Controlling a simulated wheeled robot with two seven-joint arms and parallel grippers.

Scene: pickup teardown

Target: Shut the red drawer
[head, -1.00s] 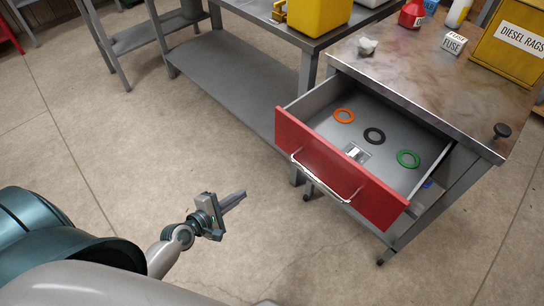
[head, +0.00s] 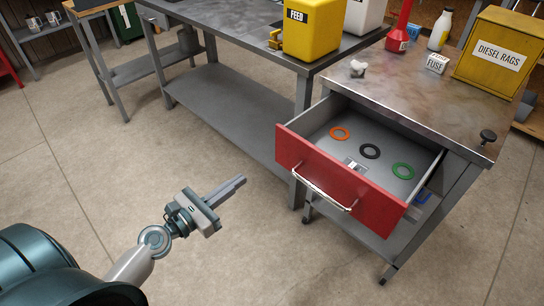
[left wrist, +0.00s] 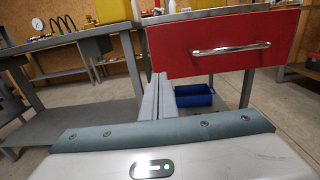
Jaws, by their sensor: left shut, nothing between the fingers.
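The red drawer (head: 338,180) is pulled out from the metal-topped cabinet (head: 420,90). Its front faces the lower left and carries a chrome bar handle (head: 322,187). My right gripper is not in view.
A grey workbench (head: 225,95) with a yellow FEED container (head: 312,28) stands behind and left of the cabinet. A yellow DIESEL RAGS box (head: 500,48) and bottles stand on the cabinet top. A blue bin (left wrist: 194,95) sits below the drawer. The floor before the drawer is clear.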

